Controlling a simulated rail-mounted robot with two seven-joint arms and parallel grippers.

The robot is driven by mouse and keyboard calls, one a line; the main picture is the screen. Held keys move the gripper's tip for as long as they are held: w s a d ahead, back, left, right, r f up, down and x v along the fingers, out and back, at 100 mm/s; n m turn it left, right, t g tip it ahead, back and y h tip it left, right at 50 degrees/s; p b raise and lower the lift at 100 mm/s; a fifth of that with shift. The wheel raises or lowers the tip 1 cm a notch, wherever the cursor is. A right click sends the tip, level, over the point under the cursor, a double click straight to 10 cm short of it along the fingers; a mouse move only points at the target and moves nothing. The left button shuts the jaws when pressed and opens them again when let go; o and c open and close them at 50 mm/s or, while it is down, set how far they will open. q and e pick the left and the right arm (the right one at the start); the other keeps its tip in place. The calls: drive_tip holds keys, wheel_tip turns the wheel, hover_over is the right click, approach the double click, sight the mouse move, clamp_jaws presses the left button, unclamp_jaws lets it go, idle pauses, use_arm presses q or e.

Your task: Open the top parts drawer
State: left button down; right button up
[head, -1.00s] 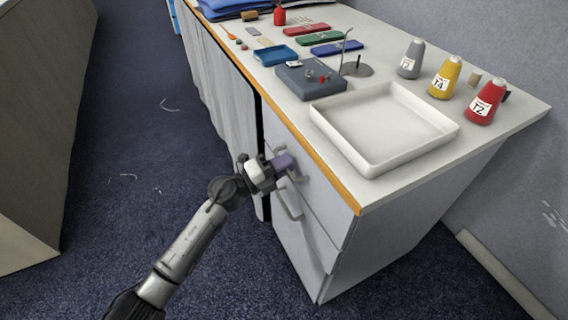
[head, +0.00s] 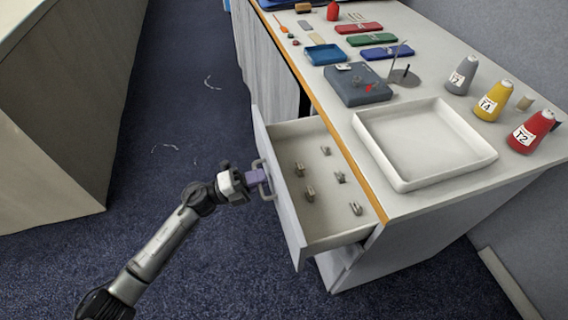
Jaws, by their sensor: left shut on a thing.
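The top parts drawer (head: 283,206) is pulled well out of the white cabinet under the table's near end. Several small metal parts lie spread on the drawer floor. My left gripper (head: 256,178) is at the drawer's front and is shut on the drawer handle (head: 265,182). The fingers partly hide the handle. My right gripper is not in view.
On the table (head: 420,201) stand a white tray (head: 400,184), a grey block (head: 357,88), thread cones such as the red one (head: 531,132), and a blue tray (head: 325,54). Open carpet lies left of the drawer; another cabinet (head: 70,110) stands beyond it.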

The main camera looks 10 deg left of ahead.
use_arm(q)
drive_tip(key=r+p+v, duration=0.1)
drive_tip(key=r+v, duration=0.1)
drive_tip(key=v, duration=1.1)
drive_tip(key=shift+a+r+p, duration=0.3)
drive_tip(key=shift+r+p, duration=0.05)
drive_tip(key=shift+s, duration=0.1)
drive_tip(key=c, duration=1.2)
unclamp_jaws()
drive_tip(key=p+v, duration=0.2)
drive_tip(key=v, duration=1.1)
drive_tip(key=shift+s+a, duration=0.15)
drive_tip(key=shift+a, duration=0.2)
